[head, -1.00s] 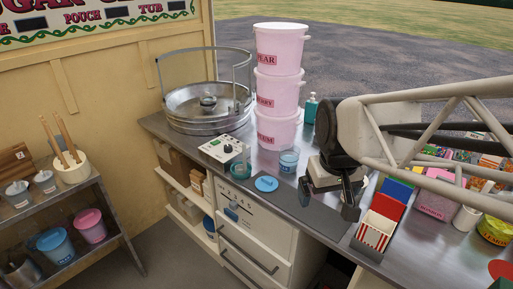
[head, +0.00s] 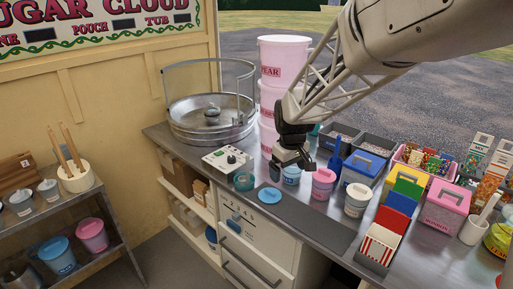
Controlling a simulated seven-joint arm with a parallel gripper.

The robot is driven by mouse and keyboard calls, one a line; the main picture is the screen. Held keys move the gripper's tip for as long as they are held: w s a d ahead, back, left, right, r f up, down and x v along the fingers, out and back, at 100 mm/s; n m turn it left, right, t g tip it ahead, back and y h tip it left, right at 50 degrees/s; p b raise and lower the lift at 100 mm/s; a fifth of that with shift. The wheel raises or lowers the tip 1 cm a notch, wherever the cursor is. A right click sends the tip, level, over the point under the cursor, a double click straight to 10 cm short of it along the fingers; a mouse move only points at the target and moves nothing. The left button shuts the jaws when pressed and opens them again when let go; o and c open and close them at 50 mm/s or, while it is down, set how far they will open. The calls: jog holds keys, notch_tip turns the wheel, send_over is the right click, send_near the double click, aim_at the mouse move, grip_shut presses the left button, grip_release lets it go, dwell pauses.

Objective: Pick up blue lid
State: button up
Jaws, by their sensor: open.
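The blue lid (head: 270,195) is a flat light-blue disc with a small handle on top. It lies on the dark mat strip (head: 309,213) near the counter's front edge. My gripper (head: 290,172) is open and empty, in the air above the counter, to the right of the lid and a little farther back in the picture.
A pink-lidded tub (head: 323,184) stands to the right. Tall stacked pink buckets (head: 284,54) are behind my gripper. Colourful boxes (head: 395,215) crowd the right side.

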aim_at(270, 191)
jog(key=w+a+f+n, duration=0.1)
jog(key=w+f, duration=0.2)
jog(key=w, duration=0.1)
jog(key=w+a+f+n, duration=0.1)
jog(key=w+f, duration=0.3)
jog(key=w+a+f, duration=0.2)
jog(key=w+f, duration=0.2)
jog(key=shift+f+n+g, duration=0.2)
jog(key=shift+n+g, duration=0.2)
jog(key=shift+f, duration=0.1)
jog(key=shift+f, duration=1.2)
jog(key=shift+f, duration=0.1)
jog(key=shift+f, duration=2.5)
jog(key=shift+c, duration=0.3)
jog(key=c, duration=0.5)
